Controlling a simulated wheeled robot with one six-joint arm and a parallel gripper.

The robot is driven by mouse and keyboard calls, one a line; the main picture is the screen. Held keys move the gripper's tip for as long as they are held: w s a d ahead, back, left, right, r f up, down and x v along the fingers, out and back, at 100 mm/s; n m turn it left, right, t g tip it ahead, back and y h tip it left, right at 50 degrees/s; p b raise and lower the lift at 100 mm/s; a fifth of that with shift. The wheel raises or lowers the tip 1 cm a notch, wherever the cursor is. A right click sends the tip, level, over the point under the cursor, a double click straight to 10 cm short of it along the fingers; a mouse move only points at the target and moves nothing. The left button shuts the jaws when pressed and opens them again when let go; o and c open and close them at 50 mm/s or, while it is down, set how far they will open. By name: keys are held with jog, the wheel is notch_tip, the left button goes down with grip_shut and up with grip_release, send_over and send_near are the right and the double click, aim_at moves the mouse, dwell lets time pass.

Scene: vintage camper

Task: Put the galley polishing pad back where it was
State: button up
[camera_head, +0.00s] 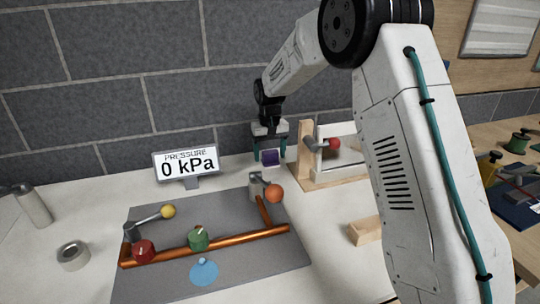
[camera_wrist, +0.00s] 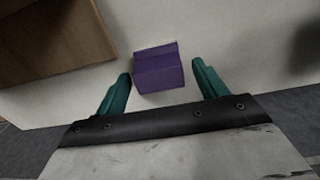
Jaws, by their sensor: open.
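A small purple block, which looks like the polishing pad (camera_head: 269,158), is on the white worktop near the grey block wall, to the right of the pressure display. My gripper (camera_head: 270,153) points down there, with its teal fingers on either side of the pad. In the wrist view the pad (camera_wrist: 157,69) lies between the open fingertips of my gripper (camera_wrist: 161,74). The left finger is very close to the pad, and a gap shows at the right finger. I cannot tell whether the pad rests fully on the worktop.
A wooden stand (camera_head: 305,155) with a red-knobbed lever is just right of my gripper. A pressure display (camera_head: 187,163) stands to the left. A grey mat (camera_head: 160,285) with copper pipes and valves lies in front. A small wooden block (camera_head: 365,231) sits at front right.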

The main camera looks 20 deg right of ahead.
aim_at(270, 151)
notch_tip(270, 151, up, 11)
dwell(0.3)
dwell(1.1)
